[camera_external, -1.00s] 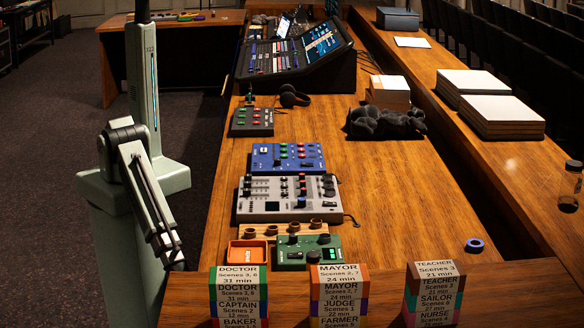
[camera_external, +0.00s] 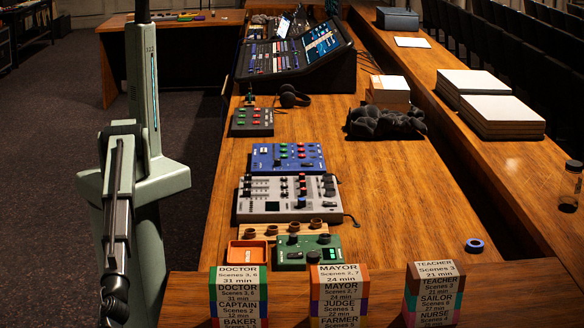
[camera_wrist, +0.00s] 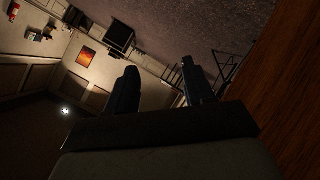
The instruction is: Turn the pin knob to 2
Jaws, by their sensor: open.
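My gripper (camera_wrist: 158,68) shows in the wrist view with its two dark fingers apart and nothing between them. In the external view my arm hangs low on the left, beside the desk and clear of all the devices. A green box (camera_external: 326,252) with dark knobs and a lit green display stands at the near end of the desk. A grey mixer (camera_external: 268,197) and a blue box (camera_external: 268,158) with more small knobs lie behind it. I cannot tell which knob is the pin knob, or read its setting. The wrist view shows no knob.
An orange tray (camera_external: 248,253) sits left of the green box. Stacked label blocks (camera_external: 338,295) stand along the near edge. A blue ring (camera_external: 474,245) lies to the right. The wrist view shows a tilted room and a wooden surface (camera_wrist: 295,110).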

